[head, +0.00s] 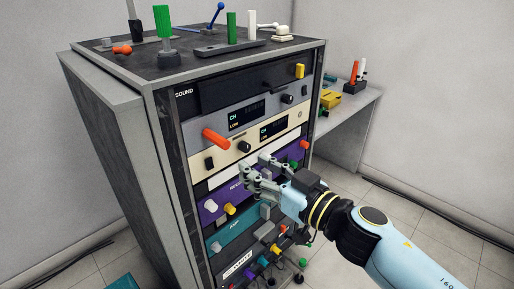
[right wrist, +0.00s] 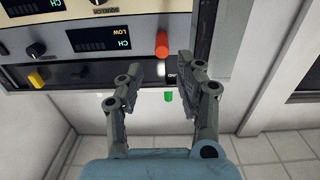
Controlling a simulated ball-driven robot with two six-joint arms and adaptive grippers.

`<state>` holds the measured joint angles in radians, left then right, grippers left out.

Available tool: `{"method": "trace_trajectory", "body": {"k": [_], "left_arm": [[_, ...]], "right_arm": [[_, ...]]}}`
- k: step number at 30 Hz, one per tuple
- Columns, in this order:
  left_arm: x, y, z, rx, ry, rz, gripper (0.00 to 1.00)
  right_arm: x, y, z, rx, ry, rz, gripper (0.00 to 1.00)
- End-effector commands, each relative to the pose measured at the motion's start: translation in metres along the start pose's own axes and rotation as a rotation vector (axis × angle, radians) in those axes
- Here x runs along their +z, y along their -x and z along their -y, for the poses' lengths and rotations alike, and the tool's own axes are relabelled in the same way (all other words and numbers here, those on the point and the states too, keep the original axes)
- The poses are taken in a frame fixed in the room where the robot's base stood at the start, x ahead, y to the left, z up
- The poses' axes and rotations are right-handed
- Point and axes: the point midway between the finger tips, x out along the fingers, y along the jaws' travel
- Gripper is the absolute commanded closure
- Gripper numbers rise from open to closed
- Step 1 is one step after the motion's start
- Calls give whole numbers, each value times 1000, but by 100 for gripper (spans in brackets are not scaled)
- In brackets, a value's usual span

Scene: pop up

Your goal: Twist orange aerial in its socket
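The orange aerial (head: 216,138) is a short orange cylinder sticking out from the left part of the silver panel with a CH/LOW display. It also shows in the right wrist view (right wrist: 162,45), ahead of the gap between my fingers. Its socket is hidden behind it. My right gripper (head: 254,172) is in front of the rack, below and to the right of the aerial in the head view. Its two fingers stand apart in the right wrist view (right wrist: 160,68), with nothing between them. My left gripper is not in view.
The rack (head: 170,170) holds several panels with knobs and buttons, including a purple panel (head: 240,200) near my right gripper. A green cylinder (head: 232,27) and other loose parts stand on top. A side table (head: 345,105) is at the right. The floor to the right is open.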

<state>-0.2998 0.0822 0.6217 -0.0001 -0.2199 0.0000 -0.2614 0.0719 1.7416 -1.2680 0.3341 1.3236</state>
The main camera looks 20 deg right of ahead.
Motion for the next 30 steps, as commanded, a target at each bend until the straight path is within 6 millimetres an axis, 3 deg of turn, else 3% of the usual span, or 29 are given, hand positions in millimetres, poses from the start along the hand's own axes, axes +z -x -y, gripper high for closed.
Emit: {"method": "trace_trajectory", "body": {"k": [3,8,23,30], "left_arm": [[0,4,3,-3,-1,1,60],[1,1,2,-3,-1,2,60],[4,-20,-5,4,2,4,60],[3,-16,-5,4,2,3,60]], "right_arm": [[-13,-4,2,-11,4,-14,63],[-12,-18,2,-12,3,-16,63],[-11,-93,4,-12,3,-16,63],[-13,-91,3,-11,3,-13,94]]}}
